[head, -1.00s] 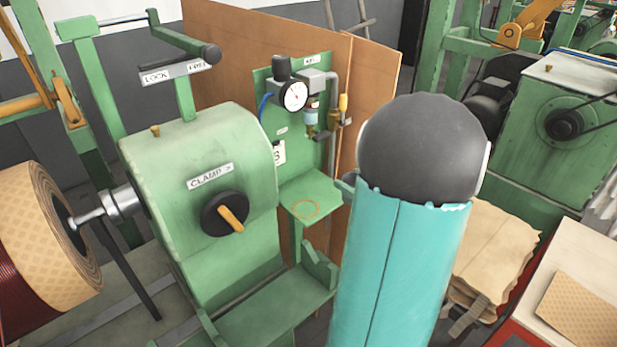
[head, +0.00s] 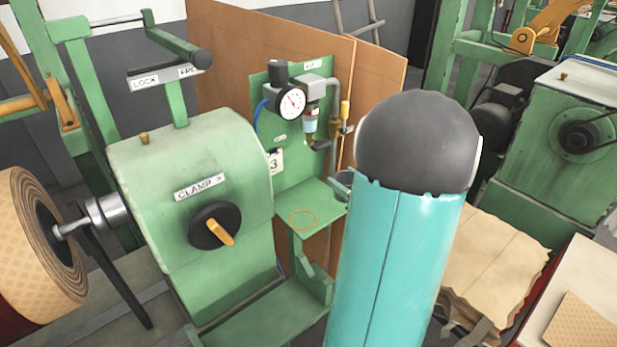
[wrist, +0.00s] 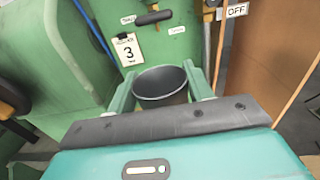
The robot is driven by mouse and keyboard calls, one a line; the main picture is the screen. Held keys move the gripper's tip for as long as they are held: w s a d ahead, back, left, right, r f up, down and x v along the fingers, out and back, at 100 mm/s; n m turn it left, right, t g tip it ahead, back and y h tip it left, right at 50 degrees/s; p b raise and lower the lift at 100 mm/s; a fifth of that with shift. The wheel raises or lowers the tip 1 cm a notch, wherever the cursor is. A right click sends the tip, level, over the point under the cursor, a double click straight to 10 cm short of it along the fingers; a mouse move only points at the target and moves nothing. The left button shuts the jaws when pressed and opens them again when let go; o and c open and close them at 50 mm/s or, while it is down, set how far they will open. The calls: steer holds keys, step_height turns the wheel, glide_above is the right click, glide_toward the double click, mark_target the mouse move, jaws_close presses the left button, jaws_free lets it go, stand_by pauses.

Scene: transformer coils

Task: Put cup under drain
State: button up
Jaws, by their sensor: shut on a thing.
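My gripper (wrist: 160,92) is shut on a dark grey metal cup (wrist: 162,80), with one green finger on each side; the cup's open mouth faces up. In the head view a small part of the cup (head: 343,184) shows left of my teal arm, which hides the gripper. The cup is beside the green shelf (head: 318,196), at its right edge in the picture. An orange ring (head: 303,219) marks the shelf and is bare. Above it on the green panel hangs a clear blue bowl (head: 309,124) with a dark fitting near its lower end, likely the drain.
A green clamp housing (head: 190,180) with an orange-marked knob (head: 215,226) stands left of the shelf. A brown board (head: 240,50) stands behind the panel. A gauge (head: 292,102) sits above the bowl. Wrapped brown stock (head: 490,255) lies to the right.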

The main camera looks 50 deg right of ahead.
steer(key=w, duration=0.4)
steer(key=w+d, duration=0.1)
steer(key=w, duration=0.8)
steer(key=shift+w+d, duration=0.35)
steer(key=shift+w, duration=0.05)
step_height(320, 180, down, 3)
steer(key=shift+r, duration=0.15)
step_height(320, 180, down, 4)
steer(key=shift+r, duration=0.15)
steer(key=shift+w+f, duration=0.15)
steer(key=shift+f, duration=0.2)
steer(key=shift+d, duration=0.1)
steer(key=shift+f, duration=0.15)
steer(key=o, duration=1)
steer(key=shift+c, duration=0.2)
